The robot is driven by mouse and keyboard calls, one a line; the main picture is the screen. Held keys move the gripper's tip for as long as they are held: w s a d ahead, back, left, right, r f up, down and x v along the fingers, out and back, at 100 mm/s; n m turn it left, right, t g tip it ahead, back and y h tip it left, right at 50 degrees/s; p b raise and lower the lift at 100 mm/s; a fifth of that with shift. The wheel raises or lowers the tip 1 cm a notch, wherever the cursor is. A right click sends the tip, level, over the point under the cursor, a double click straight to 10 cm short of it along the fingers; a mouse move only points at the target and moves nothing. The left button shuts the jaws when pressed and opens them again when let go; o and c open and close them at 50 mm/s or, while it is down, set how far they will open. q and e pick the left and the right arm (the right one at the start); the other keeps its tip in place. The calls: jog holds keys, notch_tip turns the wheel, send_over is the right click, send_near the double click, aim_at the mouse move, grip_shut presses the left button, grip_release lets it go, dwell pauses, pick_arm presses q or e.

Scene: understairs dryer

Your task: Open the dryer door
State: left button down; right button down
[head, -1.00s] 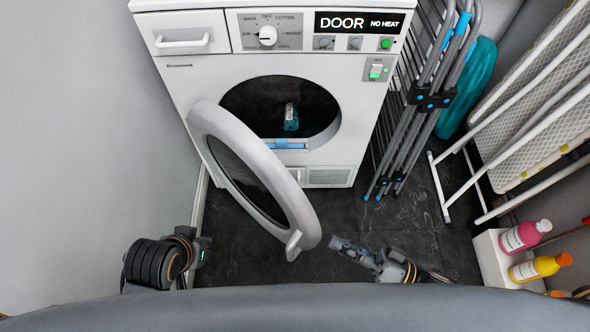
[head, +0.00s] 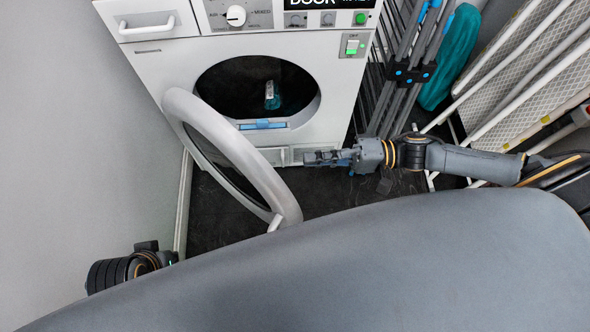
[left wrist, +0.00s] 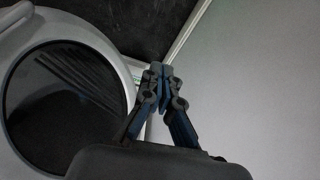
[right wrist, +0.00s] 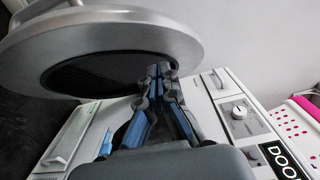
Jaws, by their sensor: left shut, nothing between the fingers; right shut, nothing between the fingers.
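The white dryer (head: 190,62) stands ahead with its round opening (head: 228,88) uncovered. Its door (head: 262,182), a white ring with dark glass, hangs swung out to the front left, wide open. The door handle (head: 275,223) is partly hidden behind my body. My right gripper (head: 308,158) is shut and empty, in front of the lower dryer, right of the door's free side. In the right wrist view its fingertips (right wrist: 159,70) overlap the door glass; contact cannot be told. My left gripper (left wrist: 160,70) is shut and empty near the left wall, apart from the door.
A blue-green item (head: 272,97) shows inside the drum. Folded grey racks (head: 400,85) and an ironing board (head: 515,70) stand at the right. A grey wall (head: 80,130) bounds the left. Dark floor (head: 335,190) is bare between the door and the racks.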

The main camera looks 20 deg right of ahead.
pick_arm(q)
jog(key=shift+v, duration=0.95)
pick_arm(e)
jog(key=shift+s+a, duration=0.25)
jog(key=shift+a, duration=0.65)
jog(key=shift+s+a, duration=0.25)
jog(key=shift+a, duration=0.6)
jog(key=shift+s+a, duration=0.25)
jog(key=shift+a, duration=0.65)
pick_arm(q)
jog(key=shift+w, duration=0.1)
